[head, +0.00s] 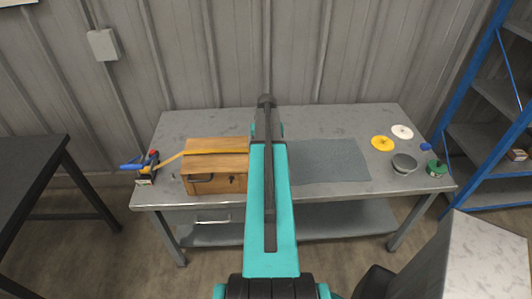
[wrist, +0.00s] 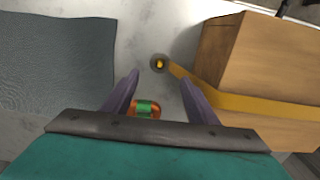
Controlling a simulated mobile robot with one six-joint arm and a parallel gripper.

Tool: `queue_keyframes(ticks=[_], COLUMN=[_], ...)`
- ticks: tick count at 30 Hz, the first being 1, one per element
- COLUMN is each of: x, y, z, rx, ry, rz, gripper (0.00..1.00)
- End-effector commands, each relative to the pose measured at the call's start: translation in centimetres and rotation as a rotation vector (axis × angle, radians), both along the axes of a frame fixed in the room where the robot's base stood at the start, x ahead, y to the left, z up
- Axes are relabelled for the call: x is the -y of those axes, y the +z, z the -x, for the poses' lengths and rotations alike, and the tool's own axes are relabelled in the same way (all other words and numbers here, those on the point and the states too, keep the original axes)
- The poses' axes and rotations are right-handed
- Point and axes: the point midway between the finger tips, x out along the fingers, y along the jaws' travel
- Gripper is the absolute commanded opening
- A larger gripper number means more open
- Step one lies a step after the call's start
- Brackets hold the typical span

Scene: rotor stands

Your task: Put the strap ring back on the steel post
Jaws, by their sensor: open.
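In the wrist view, an orange ring with a green band (wrist: 146,109) shows between my fingers, close to the palm, which partly hides it. I cannot tell its height above the table. My gripper (wrist: 160,78) is open, with a finger on each side of the ring. A round grey piece with a yellow centre (wrist: 159,63), perhaps the steel post seen end-on, shows just past the fingertips. The yellow strap (wrist: 255,103) runs from beside it across the wooden box (wrist: 255,55). In the head view my arm hides the ring and the post.
The grey table (head: 340,122) carries the box, a grey mat (head: 330,162) and a blue-handled device (head: 146,168) at left. Yellow (head: 383,143) and white (head: 402,131) discs, a grey round piece (head: 404,164) and a green piece (head: 437,169) stand at right.

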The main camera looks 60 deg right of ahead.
Motion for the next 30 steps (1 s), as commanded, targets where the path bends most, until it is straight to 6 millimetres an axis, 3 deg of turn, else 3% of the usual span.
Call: queue_keyframes(ticks=[11,30], x=[0.0,0.0], y=[-1.9,-8.2], z=[0.0,0.0], rx=[0.000,0.000], ry=[0.000,0.000], rz=[0.000,0.000], gripper=[0.53,0.53])
